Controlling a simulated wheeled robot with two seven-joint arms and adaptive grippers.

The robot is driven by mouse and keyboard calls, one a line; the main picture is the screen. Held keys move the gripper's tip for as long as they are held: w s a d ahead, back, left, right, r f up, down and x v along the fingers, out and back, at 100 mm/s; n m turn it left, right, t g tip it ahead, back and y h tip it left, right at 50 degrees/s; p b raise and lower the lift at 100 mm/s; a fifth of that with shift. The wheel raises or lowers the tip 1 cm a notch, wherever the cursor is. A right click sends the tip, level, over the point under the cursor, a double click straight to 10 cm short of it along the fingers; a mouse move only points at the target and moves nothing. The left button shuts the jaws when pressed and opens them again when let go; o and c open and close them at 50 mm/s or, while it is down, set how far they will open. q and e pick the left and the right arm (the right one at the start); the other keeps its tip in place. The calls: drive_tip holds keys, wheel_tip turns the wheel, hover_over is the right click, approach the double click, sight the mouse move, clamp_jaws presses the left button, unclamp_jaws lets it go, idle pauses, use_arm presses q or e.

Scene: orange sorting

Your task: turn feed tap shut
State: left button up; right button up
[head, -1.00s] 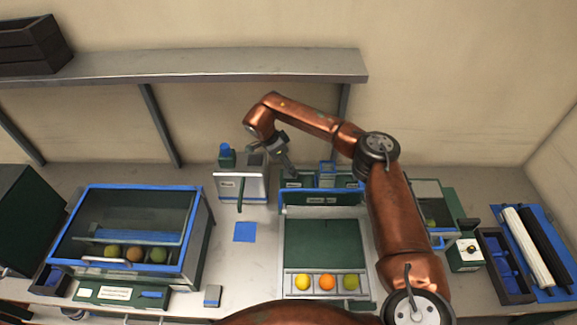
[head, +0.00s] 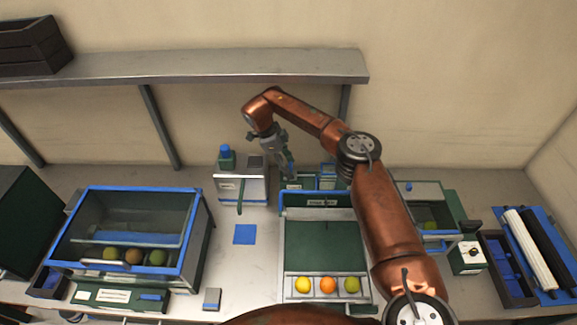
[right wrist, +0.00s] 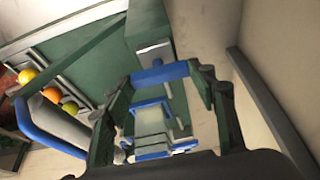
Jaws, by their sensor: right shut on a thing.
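My right gripper (head: 291,172) reaches down behind the sloped green chute (head: 325,245). In the right wrist view the gripper (right wrist: 158,85) has its two green fingers on either side of a blue bar (right wrist: 160,73). It is shut on this bar, which looks like the handle of the feed tap. The tap's body is mostly hidden in the head view by the gripper and the chute's back edge. I cannot tell from these frames how far the tap is turned. My left gripper is not in view.
A grey box (head: 240,186) stands just left of the gripper, with a blue-capped green bottle (head: 226,158) behind it. Several fruits lie at the chute's foot. A glass-fronted bin (head: 190,235) stands left. A grey shelf (head: 190,68) runs along the wall above.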

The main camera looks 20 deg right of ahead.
drive_tip(key=o, duration=1.2)
drive_tip(key=shift+c, duration=0.2)
